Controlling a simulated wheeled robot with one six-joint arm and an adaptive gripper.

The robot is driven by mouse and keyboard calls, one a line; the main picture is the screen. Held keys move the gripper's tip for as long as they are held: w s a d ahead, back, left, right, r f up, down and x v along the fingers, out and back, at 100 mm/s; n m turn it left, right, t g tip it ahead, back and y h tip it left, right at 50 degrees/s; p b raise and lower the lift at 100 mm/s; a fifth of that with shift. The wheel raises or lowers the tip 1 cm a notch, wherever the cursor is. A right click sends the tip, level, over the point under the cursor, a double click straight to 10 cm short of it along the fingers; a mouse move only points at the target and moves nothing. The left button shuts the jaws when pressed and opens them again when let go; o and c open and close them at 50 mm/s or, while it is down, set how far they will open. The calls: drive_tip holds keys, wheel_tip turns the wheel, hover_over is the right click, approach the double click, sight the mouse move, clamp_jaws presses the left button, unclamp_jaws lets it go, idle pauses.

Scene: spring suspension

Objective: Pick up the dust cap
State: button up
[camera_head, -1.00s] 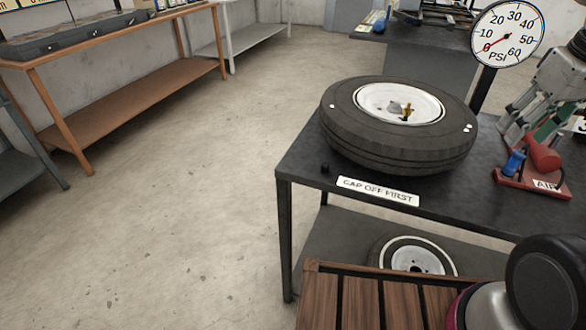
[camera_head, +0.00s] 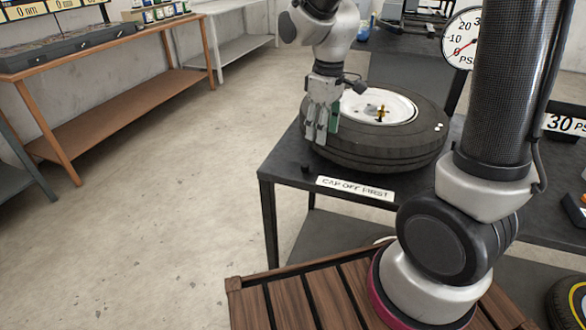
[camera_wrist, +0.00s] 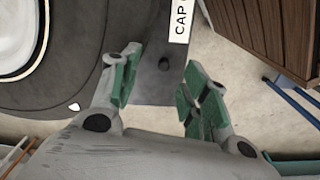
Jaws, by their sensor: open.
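The dust cap (camera_head: 305,168) is a small black piece standing on the dark table top near its left corner, left of the "CAP OFF FIRST" label. In the wrist view the cap (camera_wrist: 164,64) shows as a dark round spot in the gap between the fingertips, apart from both. My gripper (camera_head: 318,137) hangs above the table, beside the tyre's left side and a little above and right of the cap. Its green-padded fingers (camera_wrist: 161,74) are open and empty.
The tyre (camera_head: 420,145) with its white rim and brass valve lies on the table (camera_head: 420,192) just right of my gripper. The label (camera_head: 355,188) is at the front edge. A wooden slatted surface (camera_head: 290,300) is in front. The floor to the left is clear.

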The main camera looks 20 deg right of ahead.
sight(305, 164)
drive_tip(key=shift+n+g, duration=0.3)
drive_tip(key=shift+n, duration=0.5)
drive_tip(key=shift+w+a+f, duration=0.3)
drive_tip(key=shift+a+f, duration=0.3)
drive_tip(key=shift+f, duration=0.05)
drive_tip(key=shift+w+a+f, duration=0.25)
drive_tip(key=shift+a+f, duration=0.3)
drive_tip(key=shift+f, duration=0.05)
drive_tip(key=shift+w+a+f, duration=0.3)
drive_tip(key=shift+a+f, duration=0.3)
drive_tip(key=shift+f, duration=0.05)
wheel_tip(305, 164, down, 8)
drive_tip(key=shift+r, duration=0.2)
drive_tip(key=c, duration=0.9)
